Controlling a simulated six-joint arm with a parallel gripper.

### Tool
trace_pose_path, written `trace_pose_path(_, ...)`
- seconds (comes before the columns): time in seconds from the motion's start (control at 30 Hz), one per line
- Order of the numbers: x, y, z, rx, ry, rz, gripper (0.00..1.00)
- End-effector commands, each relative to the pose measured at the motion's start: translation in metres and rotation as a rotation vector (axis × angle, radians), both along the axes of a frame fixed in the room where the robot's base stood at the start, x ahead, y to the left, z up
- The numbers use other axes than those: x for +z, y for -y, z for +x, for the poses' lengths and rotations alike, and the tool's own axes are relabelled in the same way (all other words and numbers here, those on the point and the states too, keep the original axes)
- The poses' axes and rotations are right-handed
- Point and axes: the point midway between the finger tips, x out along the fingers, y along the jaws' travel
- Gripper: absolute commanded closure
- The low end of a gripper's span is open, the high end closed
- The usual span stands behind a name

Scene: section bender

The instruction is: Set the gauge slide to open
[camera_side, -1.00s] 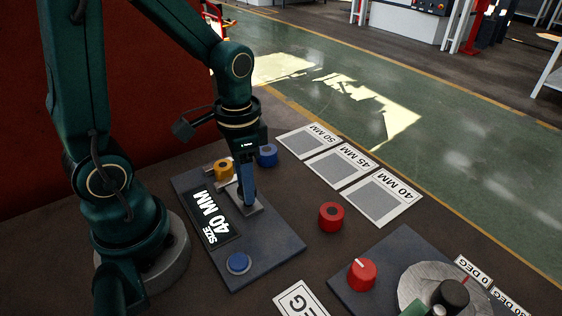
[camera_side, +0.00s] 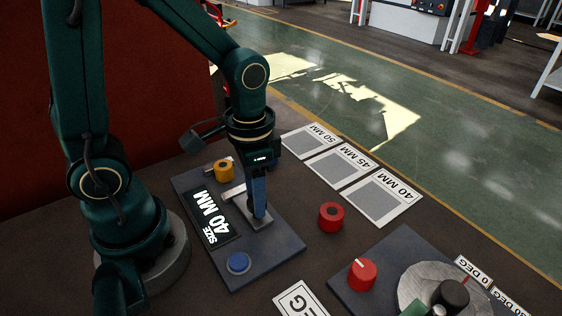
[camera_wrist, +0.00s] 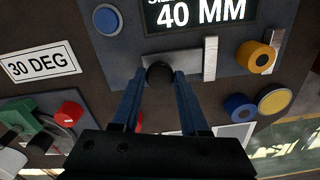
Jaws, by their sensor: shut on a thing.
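The gauge slide (camera_side: 262,222) is a grey plate with a light jaw bar (camera_side: 234,193), on the dark gauge base (camera_side: 275,252). In the wrist view the slide (camera_wrist: 180,60) carries a dark round knob (camera_wrist: 158,74). My gripper (camera_side: 259,213) is shut on this knob, with a blue finger on each side in the wrist view (camera_wrist: 158,80). An orange ring (camera_side: 223,169) lies on the base, with a visible gap between it and the jaw bar. The display (camera_side: 215,220) reads SIZE 40 MM.
A blue button (camera_side: 239,263) is on the base. A red ring (camera_side: 331,217) lies to the right, before the 40, 45 and 50 MM cards (camera_side: 382,197). A blue ring (camera_wrist: 239,107) shows in the wrist view. A bender with a red knob (camera_side: 362,274) stands at lower right.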

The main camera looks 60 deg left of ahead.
Motion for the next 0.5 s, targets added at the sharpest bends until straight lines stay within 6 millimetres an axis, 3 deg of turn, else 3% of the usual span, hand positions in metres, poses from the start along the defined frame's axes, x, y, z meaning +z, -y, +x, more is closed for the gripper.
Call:
trace_pose_path(0.03,0.0007,0.0055,0.0011,0.005,0.003,-0.016,1.00)
trace_pose_path(0.07,0.0006,0.0054,0.0011,0.005,0.003,-0.016,0.49)
trace_pose_path(0.1,0.0006,0.0054,0.0012,0.005,0.003,-0.016,0.33)
trace_pose_path(0.13,0.0006,0.0053,0.0011,0.006,0.002,-0.016,0.26)
trace_pose_path(0.5,0.0037,0.0041,0.0009,0.007,0.002,-0.014,0.26)
